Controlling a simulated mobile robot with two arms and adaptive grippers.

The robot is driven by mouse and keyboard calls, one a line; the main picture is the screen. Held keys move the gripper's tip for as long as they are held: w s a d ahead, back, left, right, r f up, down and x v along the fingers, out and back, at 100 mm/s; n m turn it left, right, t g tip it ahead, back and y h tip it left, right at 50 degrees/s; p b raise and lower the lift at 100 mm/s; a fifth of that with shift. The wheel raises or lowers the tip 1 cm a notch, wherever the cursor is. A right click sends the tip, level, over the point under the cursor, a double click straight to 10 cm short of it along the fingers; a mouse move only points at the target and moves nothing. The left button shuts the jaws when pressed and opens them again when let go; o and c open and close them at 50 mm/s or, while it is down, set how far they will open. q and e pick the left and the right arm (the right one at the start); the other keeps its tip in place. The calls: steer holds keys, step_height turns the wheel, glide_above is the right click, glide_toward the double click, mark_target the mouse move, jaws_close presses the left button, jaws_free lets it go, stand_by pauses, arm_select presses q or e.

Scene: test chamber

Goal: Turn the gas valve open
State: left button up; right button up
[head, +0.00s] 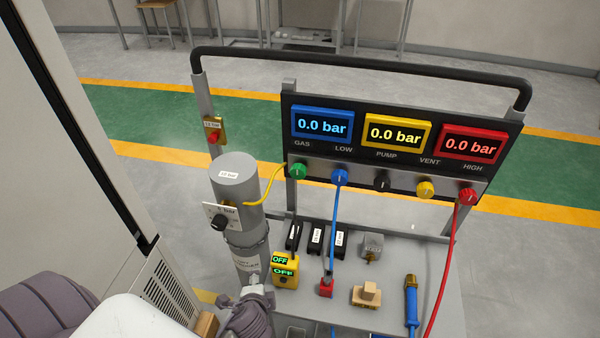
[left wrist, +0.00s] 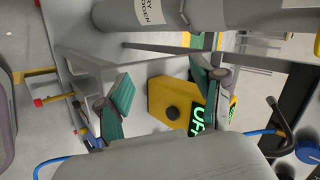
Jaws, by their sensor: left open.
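The green knob (head: 298,171) under the GAS label is on the left end of the panel's lower strip, with a yellow hose running to it. Its white mark looks roughly vertical. The blue GAS display (head: 322,124) reads 0.0 bar. My left gripper (head: 256,292) is low in the head view, below and left of the green knob and apart from it, partly hidden by its own arm. In the left wrist view its fingers (left wrist: 162,82) are spread and empty, with a yellow box (left wrist: 158,88) beyond them. My right gripper is not in view.
A grey cylinder (head: 235,178) with a black knob (head: 218,222) stands left of the panel. The yellow box (head: 291,262) shows OFF. Blue (head: 339,177), black (head: 382,183), yellow (head: 426,189) and red (head: 467,196) knobs line the strip. Hoses hang before the panel. A handrail (head: 365,61) runs above.

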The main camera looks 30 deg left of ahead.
arm_select(q)
steer(key=w+r+m+t+y+p, duration=0.1)
steer(key=w+r+m+t+y, duration=0.1)
steer(key=w+r+m+t, duration=0.65)
steer(key=m+h+p, duration=0.1)
steer(key=m+h, duration=0.1)
steer(key=m, duration=0.9)
glide_toward(297, 175)
steer(key=shift+t, duration=0.45)
steer(key=x, duration=0.3)
steer(key=p+x, duration=0.1)
steer(key=x, duration=0.2)
steer(key=p+x, duration=0.1)
steer(key=x, duration=0.2)
steer(key=shift+w+a+f, duration=0.1)
steer(key=shift+w+f, duration=0.15)
steer(key=shift+f, duration=0.1)
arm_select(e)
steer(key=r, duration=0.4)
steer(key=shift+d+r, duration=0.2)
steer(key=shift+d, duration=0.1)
arm_select(q)
steer(key=c, duration=1.1)
steer(key=shift+c, duration=0.2)
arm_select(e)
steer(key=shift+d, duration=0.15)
